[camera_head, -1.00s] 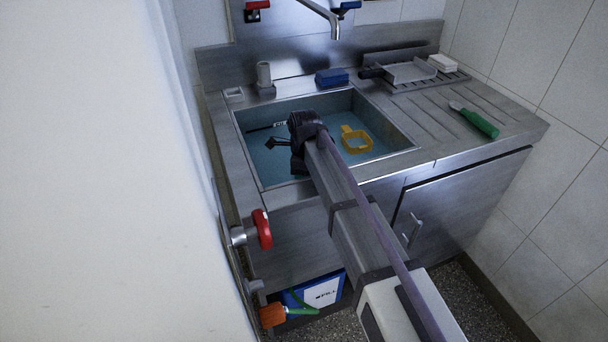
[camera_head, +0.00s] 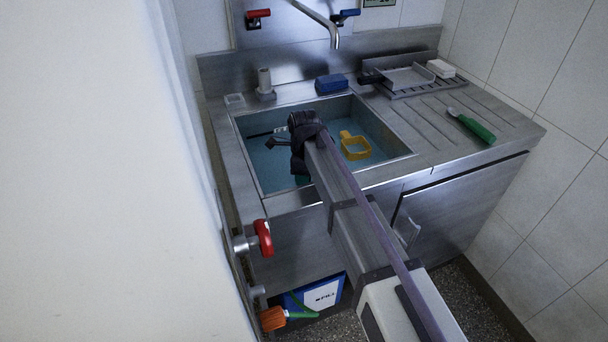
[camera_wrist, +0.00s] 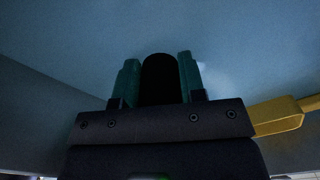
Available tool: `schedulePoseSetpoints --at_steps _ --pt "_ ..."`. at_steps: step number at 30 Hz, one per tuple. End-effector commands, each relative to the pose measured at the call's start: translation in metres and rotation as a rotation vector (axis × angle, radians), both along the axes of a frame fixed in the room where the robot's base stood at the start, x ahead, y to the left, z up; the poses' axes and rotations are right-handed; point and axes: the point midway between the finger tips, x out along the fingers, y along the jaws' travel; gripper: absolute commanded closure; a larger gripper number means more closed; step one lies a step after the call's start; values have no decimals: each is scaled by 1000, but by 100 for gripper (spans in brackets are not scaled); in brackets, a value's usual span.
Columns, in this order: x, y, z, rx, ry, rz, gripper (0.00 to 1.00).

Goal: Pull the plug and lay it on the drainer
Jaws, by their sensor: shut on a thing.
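My gripper (camera_wrist: 157,75) reaches down into the water-filled sink (camera_head: 385,167). In the wrist view its two green fingers are closed against both sides of a dark, rounded thing, which looks like the plug (camera_wrist: 159,82). It is too dark to tell whether the plug is seated or lifted. In the head view my arm hides the plug and most of the fingers. The ribbed steel drainer (camera_head: 432,118) lies to the right of the sink.
A yellow scoop (camera_head: 354,148) is in the sink just right of my gripper. A green-handled tool (camera_head: 475,128) lies on the drainer's right. A rack (camera_head: 425,88) with a grey pan and white block is behind it. A blue sponge (camera_head: 331,83) and tap (camera_head: 333,38) are at the back.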

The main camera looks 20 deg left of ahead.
Motion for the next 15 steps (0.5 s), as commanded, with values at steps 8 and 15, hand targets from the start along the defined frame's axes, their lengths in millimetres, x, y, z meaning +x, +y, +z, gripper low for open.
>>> schedulePoseSetpoints --at_steps 8,15 --pt "0 0 14 0 0 0 91" --pt "0 0 13 0 0 0 91"
